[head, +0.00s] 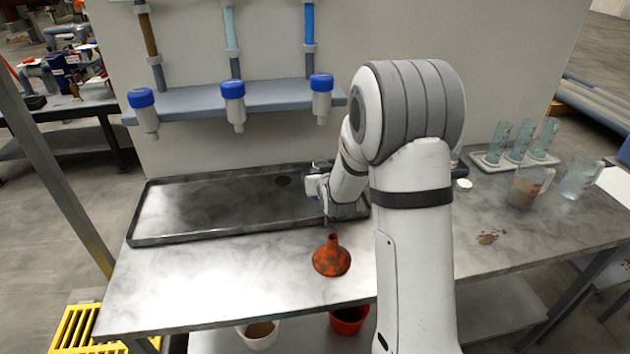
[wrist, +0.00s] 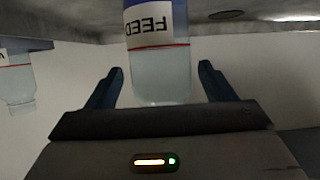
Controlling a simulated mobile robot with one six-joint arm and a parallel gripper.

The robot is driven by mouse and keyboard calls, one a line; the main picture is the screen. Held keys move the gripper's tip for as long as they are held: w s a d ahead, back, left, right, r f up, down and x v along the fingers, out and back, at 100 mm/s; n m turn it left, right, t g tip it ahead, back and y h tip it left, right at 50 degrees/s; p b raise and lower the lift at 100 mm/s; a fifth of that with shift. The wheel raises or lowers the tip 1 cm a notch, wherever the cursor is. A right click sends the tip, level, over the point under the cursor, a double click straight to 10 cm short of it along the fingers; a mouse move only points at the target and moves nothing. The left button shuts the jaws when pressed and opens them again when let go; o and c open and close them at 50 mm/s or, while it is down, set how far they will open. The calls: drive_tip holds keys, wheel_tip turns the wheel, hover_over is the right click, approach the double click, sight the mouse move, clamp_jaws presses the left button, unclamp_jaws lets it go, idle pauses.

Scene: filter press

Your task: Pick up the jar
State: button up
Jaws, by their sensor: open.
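A clear jar (wrist: 158,75) with a pale liquid, red lines and a white label reading FEED upside down shows in the wrist view. It lies between the two dark fingers of my gripper (wrist: 162,88), with a visible gap on each side. Its end at the picture's top edge is blue and cut off. My gripper is open and holds nothing. In the head view my gripper (head: 328,198) is low over the right part of the black tray (head: 190,236). My arm hides much of that area, and I cannot make out the jar clearly there.
A second labelled container (wrist: 16,82) is at the wrist view's left edge. Bottles with blue caps (head: 233,91) hang from the shelf (head: 190,103) above the tray. An orange funnel (head: 331,260) stands in front. Beakers (head: 528,187) stand to the right. The bench's front left is clear.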

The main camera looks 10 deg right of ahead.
drive_tip(key=shift+x, duration=1.4)
drive_tip(key=shift+f, duration=0.1)
drive_tip(key=shift+c, duration=0.3)
drive_tip(key=c, duration=1.2)
drive_tip(key=shift+o, duration=0.2)
drive_tip(key=shift+r, duration=0.2)
drive_tip(key=shift+r, duration=1.7)
drive_tip(key=s+a, duration=0.2)
drive_tip(key=a, duration=0.6)
drive_tip(key=s+a, duration=0.2)
drive_tip(key=a, duration=0.7)
drive_tip(key=shift+s+a+b, duration=0.2)
drive_tip(key=shift+s+b, duration=0.2)
drive_tip(key=shift+b, duration=0.05)
drive_tip(key=shift+f, duration=0.1)
